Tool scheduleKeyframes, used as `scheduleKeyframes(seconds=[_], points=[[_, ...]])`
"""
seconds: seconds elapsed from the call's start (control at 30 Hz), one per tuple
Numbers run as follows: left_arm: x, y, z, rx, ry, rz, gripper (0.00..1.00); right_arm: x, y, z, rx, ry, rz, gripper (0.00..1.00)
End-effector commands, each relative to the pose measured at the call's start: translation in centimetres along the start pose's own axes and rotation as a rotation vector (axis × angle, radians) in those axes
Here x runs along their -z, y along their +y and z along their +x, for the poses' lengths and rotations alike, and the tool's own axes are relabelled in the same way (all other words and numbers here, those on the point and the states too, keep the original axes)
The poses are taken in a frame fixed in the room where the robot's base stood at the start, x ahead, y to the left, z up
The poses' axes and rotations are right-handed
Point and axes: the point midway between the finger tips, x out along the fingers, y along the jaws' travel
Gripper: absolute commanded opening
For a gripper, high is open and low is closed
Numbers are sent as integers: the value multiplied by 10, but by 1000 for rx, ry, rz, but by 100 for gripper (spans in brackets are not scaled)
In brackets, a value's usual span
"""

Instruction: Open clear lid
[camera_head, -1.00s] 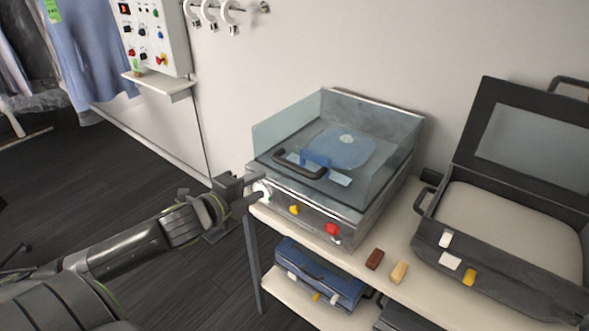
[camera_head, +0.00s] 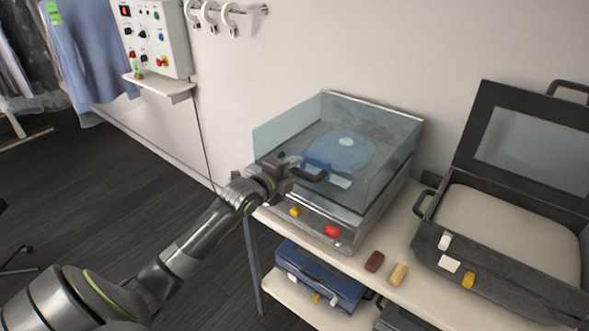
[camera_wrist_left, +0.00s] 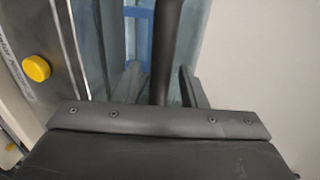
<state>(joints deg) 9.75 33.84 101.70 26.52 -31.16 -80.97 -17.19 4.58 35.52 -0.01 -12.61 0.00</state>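The clear lid (camera_head: 300,125) is a see-through cover on the grey metal box machine on the white table, and it looks closed. Its dark handle (camera_head: 312,176) is at the front, partly hidden by my left gripper (camera_head: 288,170). In the left wrist view the handle is a dark bar (camera_wrist_left: 165,50) running between the two fingers of the gripper (camera_wrist_left: 160,82). The fingers look spread on either side of it, with a gap on the left. My right gripper is not in view.
The machine front has a yellow knob (camera_head: 295,212) and a red button (camera_head: 332,231). An open dark case-like press (camera_head: 425,255) stands to the right. A brown block (camera_head: 374,261) and a tan block (camera_head: 398,274) lie between. A blue case (camera_head: 325,280) sits on the lower shelf.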

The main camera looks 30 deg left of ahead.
Motion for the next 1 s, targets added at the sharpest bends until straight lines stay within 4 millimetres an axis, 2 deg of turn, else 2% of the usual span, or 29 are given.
scheduleKeyframes(seconds=[0.33,0.63,1.0], points=[[0,1,4,-1,0,0,38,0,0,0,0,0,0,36],[0,1,3,-1,0,0,0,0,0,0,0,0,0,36],[0,-4,5,-7,-1,1,0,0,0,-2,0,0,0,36]])
